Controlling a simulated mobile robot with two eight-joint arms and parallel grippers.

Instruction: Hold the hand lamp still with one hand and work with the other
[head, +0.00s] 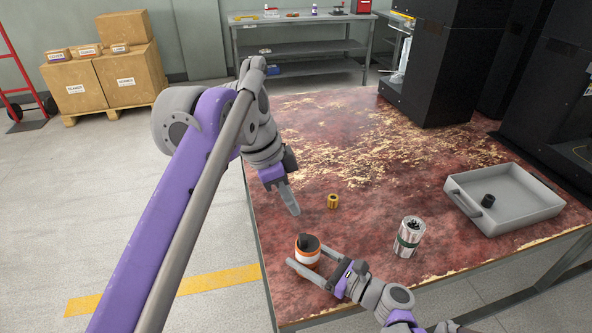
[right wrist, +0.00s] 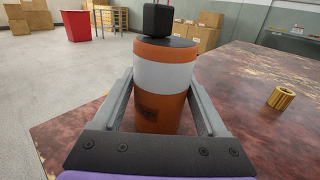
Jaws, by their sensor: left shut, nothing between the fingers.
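An orange and white cylinder with a black top, which I take to be the hand lamp (head: 308,257), stands upright at the near left of the table. My right gripper (head: 305,256) has its fingers on both sides of it, low down; in the right wrist view the hand lamp (right wrist: 165,82) fills the space between the fingers (right wrist: 165,105) with no clear gap. My left gripper (head: 291,208) is shut and empty, pointing down above the table behind the lamp. A small ribbed yellow ring or cap (head: 333,202) lies to its right, and shows in the right wrist view (right wrist: 281,97).
A grey tray (head: 530,216) holding a small black piece (head: 488,201) lies at the right. Black machines (head: 440,70) stand behind. The worn red table (head: 350,140) is clear toward the back.

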